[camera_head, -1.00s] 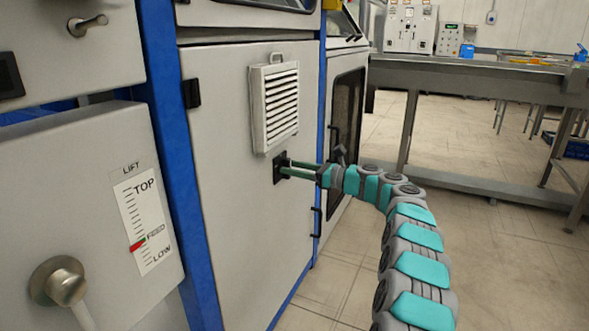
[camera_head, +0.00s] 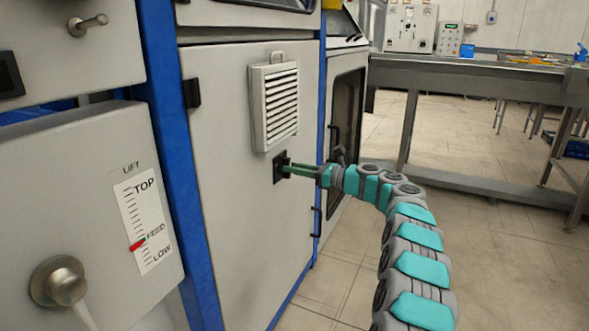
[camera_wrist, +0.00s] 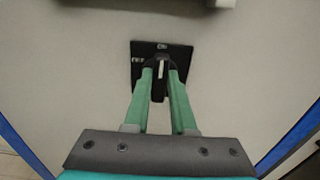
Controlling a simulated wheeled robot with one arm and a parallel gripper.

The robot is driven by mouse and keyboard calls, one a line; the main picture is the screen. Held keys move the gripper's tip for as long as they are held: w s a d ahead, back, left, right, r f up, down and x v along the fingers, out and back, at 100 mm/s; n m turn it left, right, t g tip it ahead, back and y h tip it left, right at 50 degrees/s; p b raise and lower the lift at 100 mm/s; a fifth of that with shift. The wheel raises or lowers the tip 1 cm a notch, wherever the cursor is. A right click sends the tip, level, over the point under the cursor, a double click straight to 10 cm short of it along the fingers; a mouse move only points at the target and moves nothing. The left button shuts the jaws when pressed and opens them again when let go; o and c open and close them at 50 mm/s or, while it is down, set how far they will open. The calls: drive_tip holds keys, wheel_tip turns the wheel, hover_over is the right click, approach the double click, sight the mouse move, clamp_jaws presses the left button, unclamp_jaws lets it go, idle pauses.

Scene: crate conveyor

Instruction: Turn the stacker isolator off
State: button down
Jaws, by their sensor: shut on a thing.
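The stacker isolator is a small black square plate (camera_head: 277,168) with a dark knob, set in the grey cabinet door below a louvred vent. In the wrist view its plate (camera_wrist: 184,52) carries small white labels at the top and left, and the top one seems to read ON. The knob (camera_wrist: 159,68) has a white line that points nearly straight up. My gripper (camera_head: 288,167) reaches the plate from the right. Its two green fingers are shut on the knob, one on each side, as the wrist view of the gripper (camera_wrist: 160,74) shows. The fingertips partly hide the knob.
The louvred vent (camera_head: 275,106) sticks out just above the isolator. At the left stands a grey LIFT box (camera_head: 80,200) with a scale and a metal knob. A blue post (camera_head: 178,150) separates it from the door. A grey conveyor frame (camera_head: 480,75) runs at the right over open floor.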

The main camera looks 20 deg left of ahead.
drive_tip(key=shift+n+b, duration=0.3)
drive_tip(key=shift+s+a+f+n+b, duration=0.1)
drive_tip(key=shift+f+n+b, duration=0.05)
drive_tip(key=shift+n+b, duration=2.35)
drive_tip(key=shift+s+d+f+n+b, duration=0.15)
drive_tip(key=shift+n+b, duration=1.55)
drive_tip(key=shift+n, duration=1.55)
drive_tip(key=shift+s+a+f+n+b, duration=0.1)
drive_tip(key=shift+a+n+b, duration=0.05)
drive_tip(key=shift+n+b, duration=2.35)
drive_tip(key=shift+n+p, duration=0.35)
drive_tip(key=shift+n, duration=0.1)
drive_tip(key=c, duration=0.7)
unclamp_jaws()
drive_tip(key=shift+c, duration=0.2)
